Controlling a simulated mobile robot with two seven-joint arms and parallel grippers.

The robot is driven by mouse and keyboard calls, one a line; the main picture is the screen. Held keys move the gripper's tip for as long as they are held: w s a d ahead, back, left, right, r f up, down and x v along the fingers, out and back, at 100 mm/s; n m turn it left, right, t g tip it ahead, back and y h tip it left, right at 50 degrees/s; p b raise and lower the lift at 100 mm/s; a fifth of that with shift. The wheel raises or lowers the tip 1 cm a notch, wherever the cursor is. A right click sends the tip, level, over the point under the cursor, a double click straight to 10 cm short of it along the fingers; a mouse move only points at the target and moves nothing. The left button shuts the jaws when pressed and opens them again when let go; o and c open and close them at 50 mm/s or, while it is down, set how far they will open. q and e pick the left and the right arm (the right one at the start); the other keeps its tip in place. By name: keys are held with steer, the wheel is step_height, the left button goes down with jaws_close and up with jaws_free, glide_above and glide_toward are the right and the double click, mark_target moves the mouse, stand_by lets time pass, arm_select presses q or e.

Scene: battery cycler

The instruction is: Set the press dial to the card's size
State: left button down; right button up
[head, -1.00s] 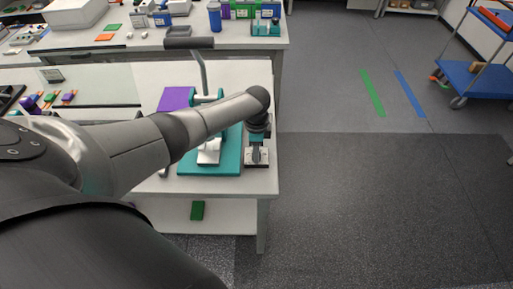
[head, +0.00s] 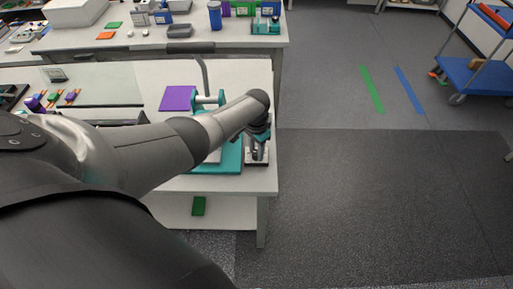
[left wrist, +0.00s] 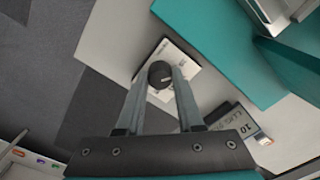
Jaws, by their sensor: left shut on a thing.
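The press dial (left wrist: 160,73) is a dark round knob on a white plate with printed marks (left wrist: 178,57). In the left wrist view my left gripper (left wrist: 160,85) is shut on the knob, one finger on each side. In the head view my left gripper (head: 257,148) is down at the white plate at the bench's right end, hiding most of the knob. The teal press base (left wrist: 225,50) is beside the plate. A small grey card (left wrist: 238,120) with printed text and what looks like "10" lies near the plate. The right gripper is not in view.
The white bench (head: 240,72) ends just right of the dial, with open floor beyond. A purple square (head: 178,98) lies behind the press. A blue cart (head: 478,75) stands far right.

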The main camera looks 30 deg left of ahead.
mark_target(256, 152)
arm_select(q)
steer(key=shift+a+n, duration=0.1)
steer(key=shift+n, duration=0.3)
steer(key=c, duration=0.5)
jaws_free()
steer(key=shift+c, duration=0.2)
steer(key=shift+r+p, duration=0.4)
steer(key=shift+r, duration=0.15)
step_height(256, 152, up, 7)
steer(key=p, duration=0.2)
steer(key=shift+p, duration=0.4)
step_height(256, 152, up, 7)
steer(key=shift+r, duration=0.1)
